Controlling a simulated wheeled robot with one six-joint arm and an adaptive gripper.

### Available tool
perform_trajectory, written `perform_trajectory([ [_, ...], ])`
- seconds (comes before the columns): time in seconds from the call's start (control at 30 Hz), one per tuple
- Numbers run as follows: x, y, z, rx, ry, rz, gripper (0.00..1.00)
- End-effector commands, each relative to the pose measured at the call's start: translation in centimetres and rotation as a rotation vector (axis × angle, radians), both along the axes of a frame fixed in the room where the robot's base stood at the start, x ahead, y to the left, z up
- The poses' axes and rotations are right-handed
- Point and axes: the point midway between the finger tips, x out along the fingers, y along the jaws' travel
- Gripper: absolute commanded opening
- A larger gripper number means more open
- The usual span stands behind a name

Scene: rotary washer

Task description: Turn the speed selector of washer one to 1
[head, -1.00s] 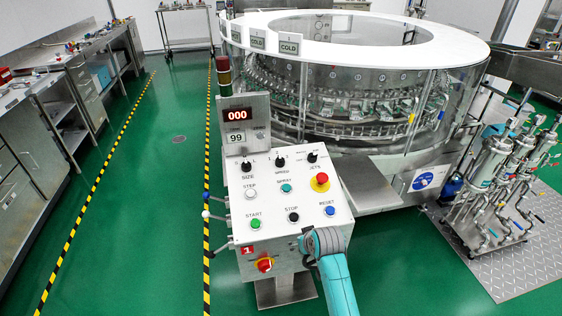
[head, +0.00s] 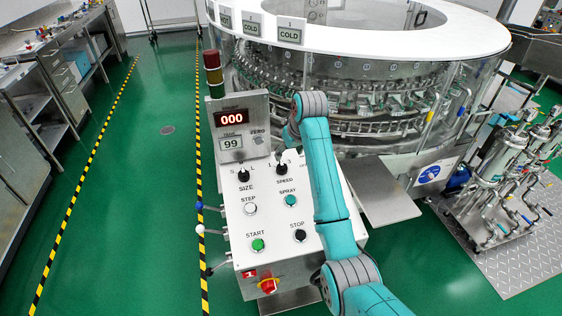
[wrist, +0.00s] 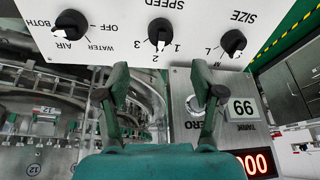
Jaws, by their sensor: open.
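The speed selector (head: 281,168) is a black knob on the white sloping panel of the console, which bears a red tag "1" (head: 249,274). In the wrist view, upside down, the speed selector (wrist: 160,28) shows at top middle, and its white pointer appears directed at 2. My gripper (wrist: 160,75) is open and empty, its two fingers apart on either side of the knob's line, with the knob beyond the tips and not between them. In the head view my gripper (head: 289,138) is above the console's upper edge, its fingers mostly hidden by my arm.
The size knob (wrist: 233,42) and the air/water knob (wrist: 71,24) flank the selector. The upright display (head: 240,128) reads 000 and stands close by. The round glass washer (head: 345,85) is behind. My arm hides the panel's right side.

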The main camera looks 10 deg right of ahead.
Motion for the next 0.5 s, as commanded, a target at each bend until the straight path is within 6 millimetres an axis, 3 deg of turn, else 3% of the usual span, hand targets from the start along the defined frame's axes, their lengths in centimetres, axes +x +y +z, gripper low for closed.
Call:
perform_trajectory([
  [0.5, 2.9, 0.8, -7.7, 0.0, 0.002, 0.0, 0.67],
])
